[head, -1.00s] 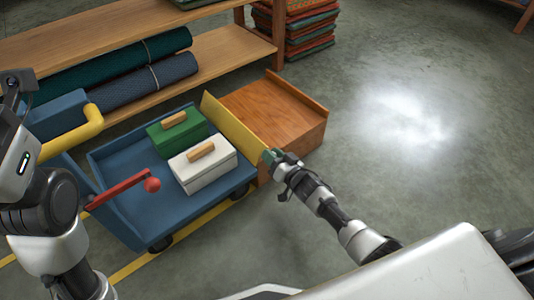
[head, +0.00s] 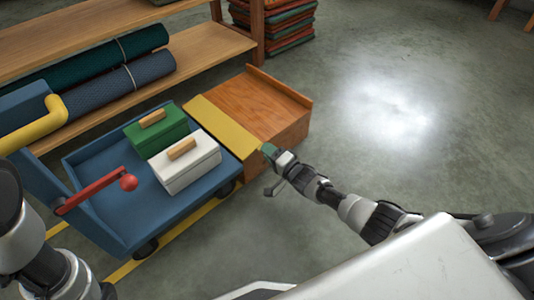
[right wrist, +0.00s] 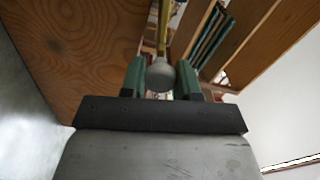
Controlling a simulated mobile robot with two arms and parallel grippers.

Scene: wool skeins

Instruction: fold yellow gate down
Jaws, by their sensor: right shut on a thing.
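The yellow gate (head: 222,127) is hinged on the right side of the blue cart (head: 127,213). It lies nearly level, reaching over the near edge of the wooden platform (head: 268,104); I cannot tell if it rests on it. My right gripper (head: 268,151) is at the gate's near end. In the right wrist view its green fingers are shut on a round grey knob (right wrist: 160,75), with the yellow edge of the gate (right wrist: 164,28) beyond it. My left gripper is out of view.
A green box (head: 157,131) and a white box (head: 184,163) sit on the cart. A red lever with a ball end (head: 128,182) sticks out over it. A shelf (head: 200,50) with rolls stands behind. The floor to the right is clear.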

